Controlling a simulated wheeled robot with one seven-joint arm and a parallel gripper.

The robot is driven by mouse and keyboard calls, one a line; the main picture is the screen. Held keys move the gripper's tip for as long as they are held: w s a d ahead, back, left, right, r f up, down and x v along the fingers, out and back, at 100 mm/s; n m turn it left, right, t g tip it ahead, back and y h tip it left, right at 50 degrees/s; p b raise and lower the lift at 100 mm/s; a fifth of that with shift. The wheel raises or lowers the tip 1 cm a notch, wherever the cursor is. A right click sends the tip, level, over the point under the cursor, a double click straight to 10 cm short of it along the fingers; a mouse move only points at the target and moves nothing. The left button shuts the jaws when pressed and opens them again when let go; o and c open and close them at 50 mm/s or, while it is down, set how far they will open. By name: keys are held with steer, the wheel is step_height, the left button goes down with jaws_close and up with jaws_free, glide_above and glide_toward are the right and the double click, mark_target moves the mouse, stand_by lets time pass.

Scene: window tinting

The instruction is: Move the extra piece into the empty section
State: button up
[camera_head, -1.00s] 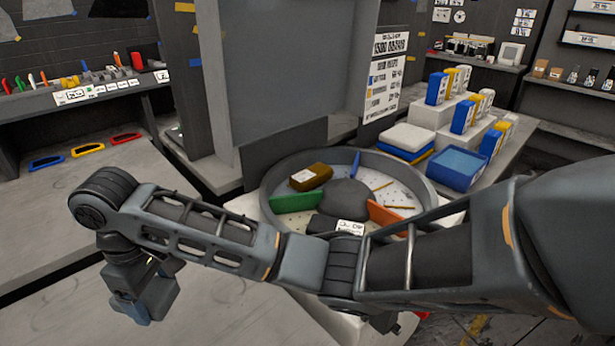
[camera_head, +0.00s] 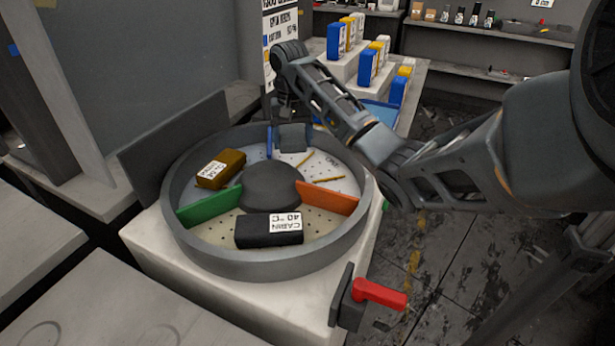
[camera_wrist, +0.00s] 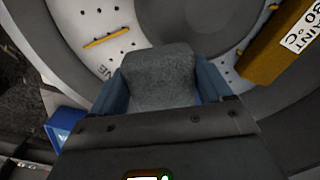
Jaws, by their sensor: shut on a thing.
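The round grey tray (camera_head: 178,226) has green (camera_head: 208,206), orange (camera_head: 328,198) and blue (camera_head: 269,142) dividers. A brown block (camera_head: 220,168) lies in the left section and a black block marked "CABIN 40 °C" (camera_head: 268,231) in the front one. The right-back section (camera_head: 318,163) holds no block, only thin yellow strips. My gripper (camera_wrist: 162,82) is shut on a dark grey block (camera_wrist: 158,68), which sits between its blue fingers. In the head view the grey block (camera_head: 293,138) shows at the tray's far side, just right of the blue divider. Whether it touches the floor is unclear.
A dark hub (camera_head: 270,185) rises in the tray's middle. A red-handled lever (camera_head: 380,294) stands at the pedestal's front right corner. An upright dark panel (camera_head: 175,150) is behind the tray's left side. Blue and yellow boxes (camera_head: 367,67) stand on the counter behind.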

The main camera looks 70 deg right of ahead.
steer(key=s+d+m, duration=0.3)
steer(key=s+d, duration=0.3)
steer(key=s, duration=0.1)
glide_above(324, 170)
step_height(324, 170, down, 6)
steer(key=shift+s+r, duration=0.1)
steer(key=shift+r, duration=0.15)
steer(key=shift+f, duration=2.3)
steer(key=shift+a, duration=0.1)
steer(key=shift+f, duration=0.15)
steer(key=o, duration=1.1)
step_height(324, 170, up, 12)
steer(key=shift+r+p, duration=0.2)
steer(key=shift+p, duration=0.15)
